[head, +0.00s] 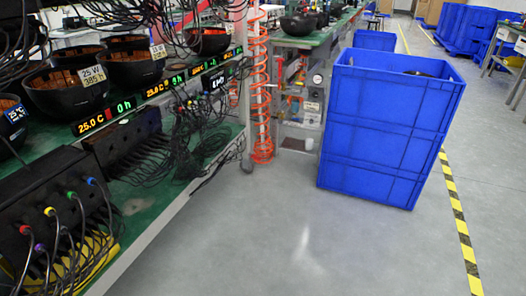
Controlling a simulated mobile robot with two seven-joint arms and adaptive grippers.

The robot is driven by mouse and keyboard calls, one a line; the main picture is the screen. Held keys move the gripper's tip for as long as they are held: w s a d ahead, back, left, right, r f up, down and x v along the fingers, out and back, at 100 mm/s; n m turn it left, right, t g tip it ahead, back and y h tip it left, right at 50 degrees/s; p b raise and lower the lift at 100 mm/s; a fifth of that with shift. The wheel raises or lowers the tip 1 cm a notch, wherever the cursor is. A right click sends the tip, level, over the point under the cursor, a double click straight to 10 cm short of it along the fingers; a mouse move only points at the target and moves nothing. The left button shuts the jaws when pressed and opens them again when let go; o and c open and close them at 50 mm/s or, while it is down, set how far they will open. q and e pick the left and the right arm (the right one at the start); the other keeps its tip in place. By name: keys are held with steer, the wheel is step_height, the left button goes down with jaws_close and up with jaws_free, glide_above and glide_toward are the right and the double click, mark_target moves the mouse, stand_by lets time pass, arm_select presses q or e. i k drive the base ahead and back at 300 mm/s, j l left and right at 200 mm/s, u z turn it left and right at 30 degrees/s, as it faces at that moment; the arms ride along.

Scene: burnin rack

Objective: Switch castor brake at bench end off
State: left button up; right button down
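The bench (160,215) runs along the left, with a green-topped lower shelf and a pale front edge. Its far end is near a grey upright post (248,100) that reaches down to the floor. No castor or brake lever can be made out clearly at the foot of this post; the details there are too small to tell. Neither of my grippers is in view.
An orange coiled hose (262,85) hangs by the post. A stack of blue crates (385,130) stands on the floor right of the bench end. Black cables (215,125) hang over the shelf. Grey floor (270,235) is clear in front, with a yellow-black floor stripe (458,220) at right.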

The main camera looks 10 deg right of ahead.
mark_target(254, 156)
steer(key=i+l, duration=0.7)
steer(key=i+z, duration=0.25)
steer(key=i, duration=0.25)
steer(key=i+z, duration=0.3)
steer(key=i, duration=0.25)
steer(key=i+j+z, duration=0.25)
steer(key=i, duration=0.25)
